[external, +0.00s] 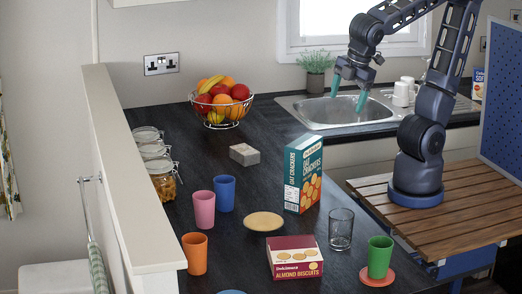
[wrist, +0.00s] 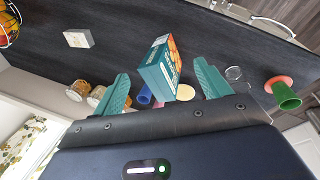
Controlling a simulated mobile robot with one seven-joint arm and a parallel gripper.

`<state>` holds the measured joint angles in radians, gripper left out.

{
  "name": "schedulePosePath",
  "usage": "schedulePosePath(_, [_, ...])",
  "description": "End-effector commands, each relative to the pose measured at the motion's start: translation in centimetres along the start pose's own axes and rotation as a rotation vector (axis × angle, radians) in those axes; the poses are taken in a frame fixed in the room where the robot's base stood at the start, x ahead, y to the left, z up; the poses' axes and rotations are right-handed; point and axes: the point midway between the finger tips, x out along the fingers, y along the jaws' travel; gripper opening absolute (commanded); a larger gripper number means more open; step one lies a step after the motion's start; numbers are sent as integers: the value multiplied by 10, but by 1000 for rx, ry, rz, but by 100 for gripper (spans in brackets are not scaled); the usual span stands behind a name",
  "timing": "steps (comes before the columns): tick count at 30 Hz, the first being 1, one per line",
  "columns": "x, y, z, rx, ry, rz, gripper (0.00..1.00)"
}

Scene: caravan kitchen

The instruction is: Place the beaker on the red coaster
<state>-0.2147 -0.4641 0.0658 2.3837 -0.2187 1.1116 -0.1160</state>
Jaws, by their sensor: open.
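A green beaker (external: 380,256) stands upright at the front right of the dark worktop, on the red coaster (external: 376,281). The green beaker (wrist: 287,97) and coaster (wrist: 270,86) also show at the right of the wrist view. A blue beaker (external: 224,193), a pink beaker (external: 204,209) and an orange beaker (external: 195,253) stand upright at the left. A clear glass (external: 341,229) stands left of the green beaker. My gripper (external: 349,92) is open and empty, raised in front of the sink, far from all the beakers.
A cracker box (external: 303,174) stands mid-worktop, with a tan round item (external: 264,221) and a biscuit box (external: 295,262) nearer the front. A fruit bowl (external: 221,119), a grey block (external: 244,154) and jars (external: 162,181) are farther left. The sink (external: 340,112) is at the back.

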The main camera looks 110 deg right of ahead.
Motion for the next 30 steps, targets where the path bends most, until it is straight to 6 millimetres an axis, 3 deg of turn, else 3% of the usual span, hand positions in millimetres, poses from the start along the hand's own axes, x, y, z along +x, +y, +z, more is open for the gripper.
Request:
schedulePosePath(6, [-2,11,47,276,137,-67,76])
schedulePosePath(12, [-1,14,73,451,231,-108,76])
schedulePosePath(30, [-1,13,80,511,265,-124,76])
